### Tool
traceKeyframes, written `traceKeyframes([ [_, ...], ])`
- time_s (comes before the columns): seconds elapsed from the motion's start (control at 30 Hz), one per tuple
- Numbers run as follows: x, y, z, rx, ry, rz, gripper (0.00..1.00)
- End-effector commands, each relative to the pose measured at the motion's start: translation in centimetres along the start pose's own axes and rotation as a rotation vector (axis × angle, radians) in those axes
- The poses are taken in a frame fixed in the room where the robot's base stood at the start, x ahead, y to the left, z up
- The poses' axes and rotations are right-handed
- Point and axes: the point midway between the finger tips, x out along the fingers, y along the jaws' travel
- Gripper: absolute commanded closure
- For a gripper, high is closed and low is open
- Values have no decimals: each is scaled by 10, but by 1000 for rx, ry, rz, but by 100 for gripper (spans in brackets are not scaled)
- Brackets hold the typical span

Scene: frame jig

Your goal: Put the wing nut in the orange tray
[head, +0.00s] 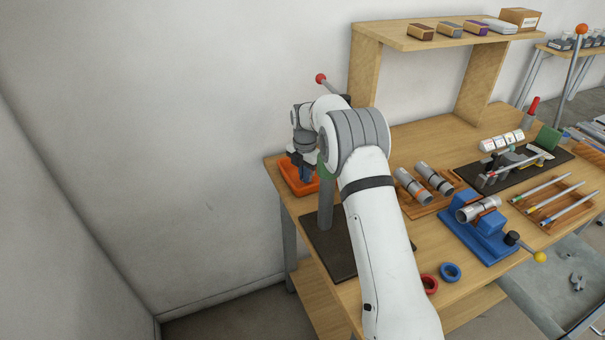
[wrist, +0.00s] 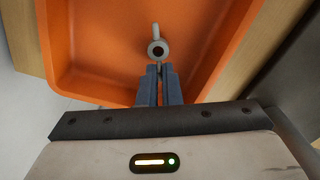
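The wing nut (wrist: 158,47) is grey, with a round dark-holed hub and one wing pointing away from my gripper in the wrist view. My gripper (wrist: 160,68) is nearly closed, its blue-grey fingertips pinching the near side of the wing nut. The orange tray (wrist: 95,60) fills the background behind the nut, so the nut is over or inside it; its exact height above the floor is unclear. In the head view the tray (head: 287,174) sits at the table's left corner, partly hidden by my gripper (head: 307,178). The nut cannot be made out there.
A grey-green post (head: 326,205) on a dark base plate (head: 330,262) stands close beside the tray. A wooden rack with grey cylinders (head: 412,186), a blue vise (head: 485,238) and red and blue rings (head: 450,272) lie farther right. A wall is on the left.

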Motion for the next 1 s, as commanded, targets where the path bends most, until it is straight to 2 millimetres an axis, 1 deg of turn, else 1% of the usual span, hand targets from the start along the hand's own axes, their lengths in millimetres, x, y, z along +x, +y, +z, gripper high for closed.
traceKeyframes([
  [0.1, 4, 0, 0, 0, 0, 0, 100],
  [0.13, 4, 0, 0, 0, 0, 0, 95],
  [0.4, 3, 0, 0, 1, 0, 0, 74],
  [0.67, 0, 0, 1, 1, 0, 0, 74],
  [0.77, -8, 0, 1, 1, -1, 1, 74],
  [0.87, -24, 0, 1, 1, -2, 3, 74],
  [1.0, -55, 0, 1, 2, -2, 3, 74],
])
